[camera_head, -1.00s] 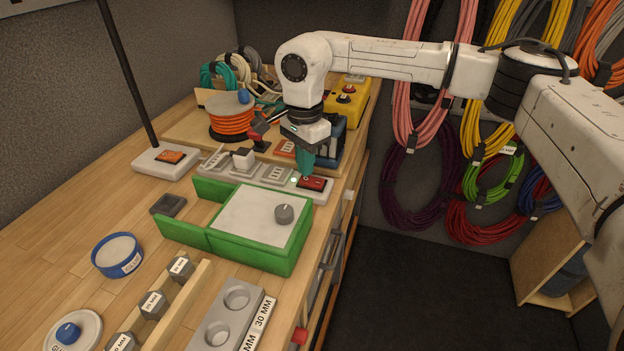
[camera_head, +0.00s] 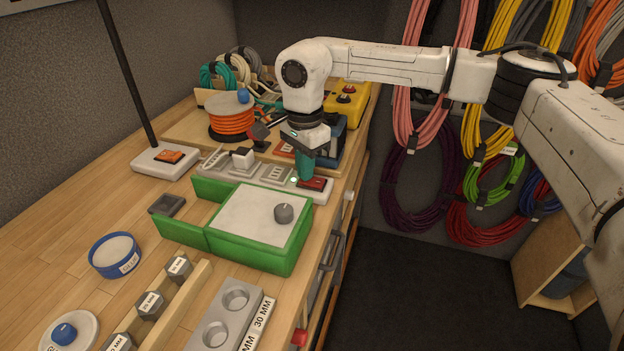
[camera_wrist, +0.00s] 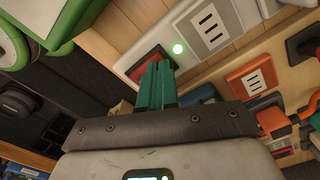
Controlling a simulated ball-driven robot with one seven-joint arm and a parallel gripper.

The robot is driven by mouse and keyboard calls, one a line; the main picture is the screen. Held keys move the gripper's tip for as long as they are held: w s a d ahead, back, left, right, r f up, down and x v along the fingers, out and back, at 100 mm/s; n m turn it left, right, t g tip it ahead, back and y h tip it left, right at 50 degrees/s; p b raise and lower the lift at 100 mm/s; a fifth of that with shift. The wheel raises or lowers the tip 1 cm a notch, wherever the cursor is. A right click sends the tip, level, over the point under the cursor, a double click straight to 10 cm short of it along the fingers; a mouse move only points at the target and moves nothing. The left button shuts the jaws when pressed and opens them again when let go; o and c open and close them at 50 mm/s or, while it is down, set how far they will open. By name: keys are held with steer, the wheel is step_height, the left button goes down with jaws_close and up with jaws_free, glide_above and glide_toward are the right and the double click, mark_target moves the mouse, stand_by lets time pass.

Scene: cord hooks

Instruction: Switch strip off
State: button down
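The grey-white power strip (camera_head: 283,182) lies on the workbench behind the green box. Its red rocker switch (camera_head: 314,184) is at the right end; the red switch also shows in the wrist view (camera_wrist: 148,62).
A white plug (camera_head: 243,158) sits in the strip. The green box (camera_head: 255,228) with a grey knob stands just in front. Another base with an orange switch (camera_head: 170,157) is at left. An orange cable spool (camera_head: 231,122) and a yellow box (camera_head: 347,105) stand behind.

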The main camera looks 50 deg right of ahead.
steer(key=shift+f, duration=0.15)
steer(key=shift+r+p, duration=1.95)
steer(key=shift+r, duration=1.6)
